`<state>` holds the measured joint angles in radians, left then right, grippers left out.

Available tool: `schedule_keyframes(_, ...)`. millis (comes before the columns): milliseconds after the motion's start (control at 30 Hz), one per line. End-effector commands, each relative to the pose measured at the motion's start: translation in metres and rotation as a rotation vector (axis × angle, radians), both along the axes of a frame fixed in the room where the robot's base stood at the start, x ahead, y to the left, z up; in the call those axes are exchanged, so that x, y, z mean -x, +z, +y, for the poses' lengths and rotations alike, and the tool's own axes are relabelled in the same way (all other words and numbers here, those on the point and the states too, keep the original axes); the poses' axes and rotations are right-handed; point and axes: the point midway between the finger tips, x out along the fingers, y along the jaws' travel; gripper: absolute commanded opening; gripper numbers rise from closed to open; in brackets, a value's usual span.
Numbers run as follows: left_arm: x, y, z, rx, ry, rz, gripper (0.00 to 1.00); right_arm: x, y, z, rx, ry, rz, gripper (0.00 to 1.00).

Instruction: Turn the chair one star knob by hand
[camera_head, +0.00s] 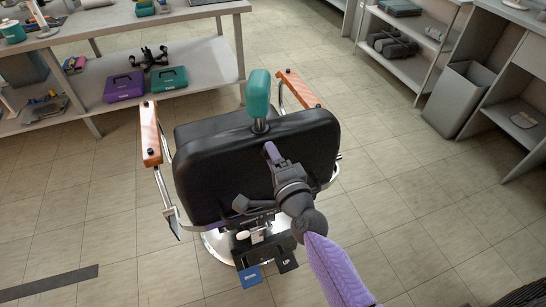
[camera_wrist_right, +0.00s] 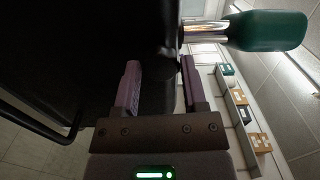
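The chair's black backrest (camera_head: 215,165) faces me, with a teal headrest (camera_head: 259,88) on a metal post above it. In the right wrist view the headrest (camera_wrist_right: 268,31) and its chrome post (camera_wrist_right: 206,32) are at the upper right. My right gripper (camera_head: 270,152) is at the rear of the backrest, below the post. In the wrist view its two purple fingers (camera_wrist_right: 160,72) stand apart. A small dark rounded shape (camera_wrist_right: 172,70) shows between them; it may be the star knob, but it is too dark to be sure or to tell contact. My left gripper is not in view.
Wooden armrests (camera_head: 150,134) (camera_head: 297,90) flank the backrest. Blue and black pedals (camera_head: 250,277) marked DOWN and UP are at the chair base. A shelved bench (camera_head: 205,70) stands behind left, and a grey bin (camera_head: 459,99) at right. The floor around the chair is mostly clear.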

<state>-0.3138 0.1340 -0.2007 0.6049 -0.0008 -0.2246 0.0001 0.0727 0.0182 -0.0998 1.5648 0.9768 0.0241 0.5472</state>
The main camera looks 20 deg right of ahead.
Motion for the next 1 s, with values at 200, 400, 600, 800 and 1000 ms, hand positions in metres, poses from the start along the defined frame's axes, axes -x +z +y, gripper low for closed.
schedule_keyframes(200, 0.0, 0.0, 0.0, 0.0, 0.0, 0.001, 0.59, 0.0, 0.0, 0.0, 0.006, 0.0, -0.001, 0.84)
schedule_keyframes(400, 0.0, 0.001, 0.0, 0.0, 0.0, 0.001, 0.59, 0.002, 0.001, -0.001, 0.009, -0.001, -0.001, 0.84)
schedule_keyframes(600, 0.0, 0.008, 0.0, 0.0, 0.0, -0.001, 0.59, 0.028, 0.001, -0.003, 0.011, 0.0, 0.0, 0.84)
schedule_keyframes(800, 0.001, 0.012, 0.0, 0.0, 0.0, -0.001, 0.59, 0.054, 0.001, -0.005, 0.011, 0.0, -0.001, 0.84)
schedule_keyframes(1000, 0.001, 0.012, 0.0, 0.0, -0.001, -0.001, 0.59, 0.06, 0.0, -0.005, 0.009, -0.001, -0.002, 0.84)
